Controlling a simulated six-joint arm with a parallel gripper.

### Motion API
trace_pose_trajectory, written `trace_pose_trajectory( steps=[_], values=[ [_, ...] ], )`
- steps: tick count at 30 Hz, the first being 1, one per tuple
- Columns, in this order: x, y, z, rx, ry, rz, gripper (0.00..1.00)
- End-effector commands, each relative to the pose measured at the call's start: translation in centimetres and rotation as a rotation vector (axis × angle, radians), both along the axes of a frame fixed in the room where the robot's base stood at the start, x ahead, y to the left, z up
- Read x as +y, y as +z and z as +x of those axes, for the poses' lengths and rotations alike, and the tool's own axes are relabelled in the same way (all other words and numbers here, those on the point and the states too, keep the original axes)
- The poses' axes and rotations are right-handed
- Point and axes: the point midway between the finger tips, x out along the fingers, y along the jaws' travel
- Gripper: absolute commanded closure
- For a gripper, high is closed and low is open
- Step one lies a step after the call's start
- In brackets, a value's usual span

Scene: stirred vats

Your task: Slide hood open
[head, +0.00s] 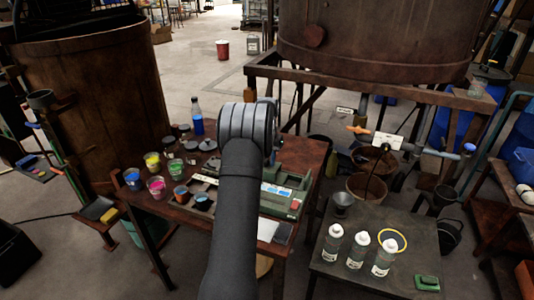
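No hood can be clearly made out in the head view. A large rusty brown vat (95,95) stands at the left, with a dark structure (75,14) over its top; I cannot tell whether that is the hood. A second big brown vat (380,45) stands on a timber frame at the upper right, its top cut off by the picture edge. My dark arm rises through the middle of the view to a grey joint. My gripper is hidden behind that joint, so its fingers do not show.
A reddish-brown table (180,228) bears colour cups, a blue bottle (197,118) and a green device (290,205) behind my arm. Open floor (205,65) lies between the vats.

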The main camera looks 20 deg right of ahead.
Motion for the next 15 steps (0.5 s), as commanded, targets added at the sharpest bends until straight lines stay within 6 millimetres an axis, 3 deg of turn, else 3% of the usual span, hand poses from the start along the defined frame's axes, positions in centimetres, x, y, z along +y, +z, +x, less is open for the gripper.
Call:
trace_pose_trajectory(
  steps=[5,15],
  values=[
    [0.0,1.8,0.1,-0.003,0.000,-0.001,0.68],
    [0.0,9.9,0.1,-0.006,0.000,-0.003,0.68]
  ],
)
